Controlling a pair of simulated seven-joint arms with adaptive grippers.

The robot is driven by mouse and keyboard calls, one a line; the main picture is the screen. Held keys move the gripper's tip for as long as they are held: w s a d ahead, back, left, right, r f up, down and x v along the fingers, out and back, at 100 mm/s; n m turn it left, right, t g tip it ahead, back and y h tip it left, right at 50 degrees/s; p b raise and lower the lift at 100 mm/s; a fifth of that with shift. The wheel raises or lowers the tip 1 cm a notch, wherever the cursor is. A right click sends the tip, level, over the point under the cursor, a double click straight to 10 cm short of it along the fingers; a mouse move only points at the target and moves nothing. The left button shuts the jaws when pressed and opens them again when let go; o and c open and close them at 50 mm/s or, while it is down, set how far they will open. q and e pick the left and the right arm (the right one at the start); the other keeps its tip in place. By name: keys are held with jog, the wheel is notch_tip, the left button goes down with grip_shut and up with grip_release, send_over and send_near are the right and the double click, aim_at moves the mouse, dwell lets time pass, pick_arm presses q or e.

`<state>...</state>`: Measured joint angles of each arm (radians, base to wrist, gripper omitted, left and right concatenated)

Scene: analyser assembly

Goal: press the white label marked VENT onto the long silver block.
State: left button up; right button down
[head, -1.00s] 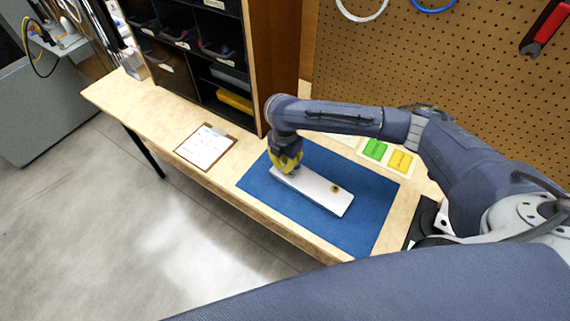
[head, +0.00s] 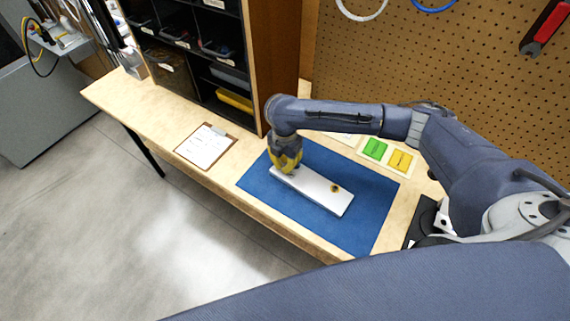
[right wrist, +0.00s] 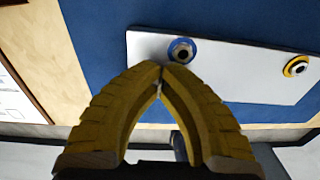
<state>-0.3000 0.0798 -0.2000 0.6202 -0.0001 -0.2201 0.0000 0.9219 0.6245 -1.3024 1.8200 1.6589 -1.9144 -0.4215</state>
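The long silver block (head: 313,191) lies flat and slantwise on the blue mat (head: 366,215). Its top carries a yellow-ringed fitting (right wrist: 297,66) and a blue-ringed fitting (right wrist: 181,50). My right gripper (head: 287,171) is over the block's far left end and hides part of it. In the right wrist view its yellow fingers (right wrist: 161,68) meet at the tips beside the blue-ringed fitting. A tiny pale spot shows between them, too small to identify. I cannot make out the VENT label or its lettering. My left gripper is out of view.
A pale card with a green label (head: 375,148) and a yellow label (head: 400,160) lies behind the mat, partly hidden by my right arm. A clipboard (head: 206,147) lies left of the mat. Shelves (head: 200,55) and a pegboard (head: 440,70) stand behind.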

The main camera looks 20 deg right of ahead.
jog(key=shift+f, duration=0.15)
dwell(0.3)
jog(key=c, duration=1.5)
grip_release()
jog(key=o, duration=0.6)
jog(key=shift+o, duration=0.2)
jog(key=shift+r, duration=3.5)
